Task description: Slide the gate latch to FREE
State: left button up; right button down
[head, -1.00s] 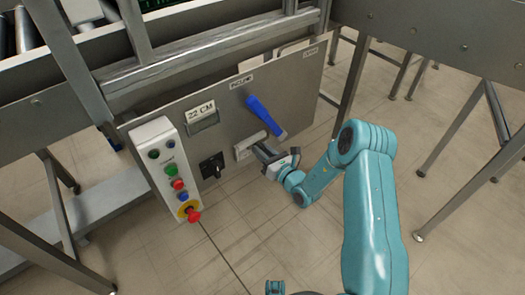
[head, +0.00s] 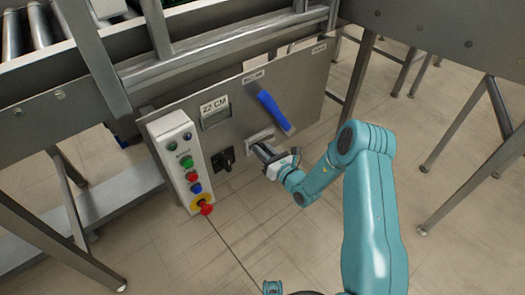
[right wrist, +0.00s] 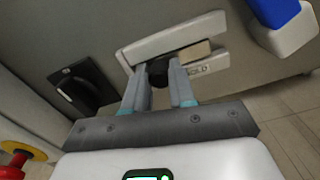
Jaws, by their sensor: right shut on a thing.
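The gate latch is a pale slotted plate (right wrist: 205,33) on the grey machine panel, with a dark knob (right wrist: 157,73) in its slot. A partly covered label ending in "OLD" (right wrist: 200,71) is under the right part. My right gripper (right wrist: 158,82) is shut on the knob, one finger on each side. In the head view my right gripper (head: 257,149) reaches the plate (head: 261,136) and covers the knob. My left gripper does not show.
A control box (head: 180,160) with several buttons is left of the latch. A black rotary switch (head: 223,159) lies between them. A blue lever (head: 273,111) is just above and right of the latch. Metal legs (head: 465,155) stand at the right.

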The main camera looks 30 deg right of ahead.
jog(key=c, duration=0.9)
grip_release()
jog(key=shift+a, duration=0.4)
jog(key=shift+d, duration=0.15)
jog(key=s+p, duration=0.1)
jog(key=s, duration=0.4)
jog(key=s+d+p, duration=0.1)
jog(key=s, duration=0.5)
jog(key=s+p, duration=0.1)
jog(key=s, duration=0.4)
jog(key=shift+s+d+p, duration=0.2)
jog(key=shift+p, duration=0.15)
